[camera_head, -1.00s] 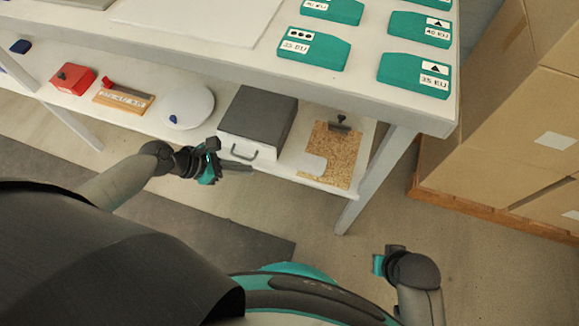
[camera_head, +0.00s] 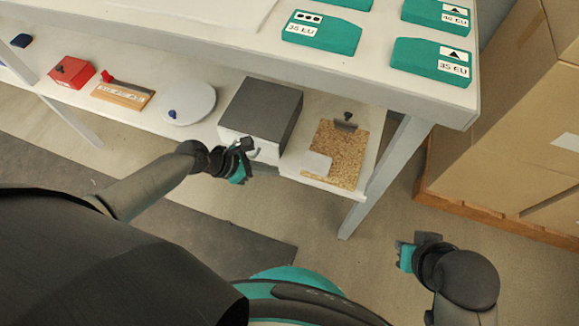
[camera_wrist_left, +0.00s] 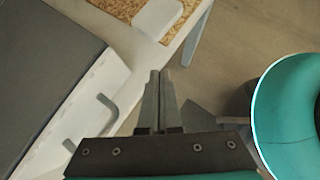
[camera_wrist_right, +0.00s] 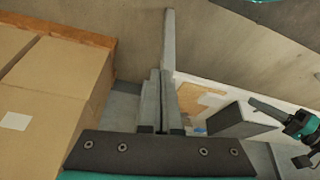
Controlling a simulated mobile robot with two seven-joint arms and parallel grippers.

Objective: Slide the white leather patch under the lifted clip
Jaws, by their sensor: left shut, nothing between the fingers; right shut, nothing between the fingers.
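The white leather patch (camera_head: 316,164) lies at the near left corner of the cork board (camera_head: 345,160), partly past the board's left edge. A dark clip (camera_head: 345,125) with a knob sits at the board's far edge, apart from the patch; I cannot tell how far it is lifted. My left gripper (camera_head: 247,160) is shut and empty, in front of the grey box, left of the patch. The left wrist view shows the patch (camera_wrist_left: 158,17) ahead of the shut fingertips (camera_wrist_left: 159,76). My right gripper (camera_head: 418,243) is shut and empty, right of the shelf, away from the board.
The grey box (camera_head: 262,108) with a handle stands left of the board on the lower shelf. The tabletop with teal blocks (camera_head: 322,32) overhangs the shelf, and a table leg (camera_head: 380,180) stands right of the board. Cardboard boxes (camera_head: 510,130) are stacked at right.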

